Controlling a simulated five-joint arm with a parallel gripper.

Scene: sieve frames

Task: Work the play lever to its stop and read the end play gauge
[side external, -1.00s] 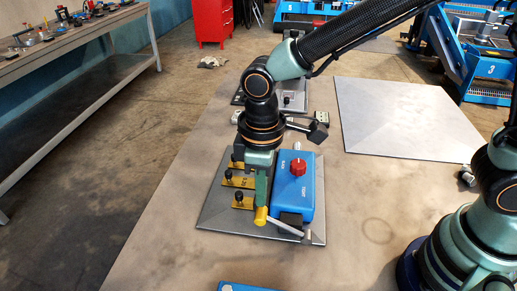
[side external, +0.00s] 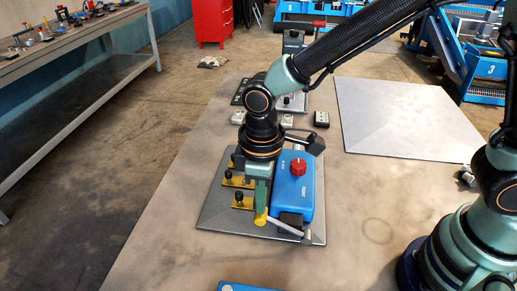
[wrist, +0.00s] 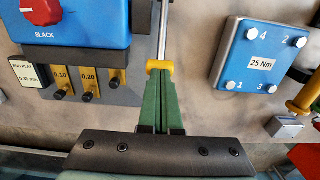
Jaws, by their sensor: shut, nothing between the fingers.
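The play lever is a thin silver rod (side external: 287,229) with a yellow end (side external: 262,219), at the front of the blue box (side external: 295,188). In the wrist view, the rod (wrist: 163,32) runs up from the yellow end (wrist: 159,66). My gripper (wrist: 161,78) has its green fingers shut together, tips at the yellow end; whether they press on it I cannot tell. The fingers (side external: 261,207) also show in the side view. An end play plate (wrist: 28,75) reads what looks like 0.30 or 0.35 mm; its small print is blurred.
The box has a red knob (wrist: 41,8) marked SLACK. Brass tabs marked 0.10 (wrist: 61,82) and 0.20 (wrist: 88,84) carry black knobs. A blue block marked 25 Nm (wrist: 261,56) lies to the right in the wrist view. A bare grey plate (side external: 405,118) lies farther back.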

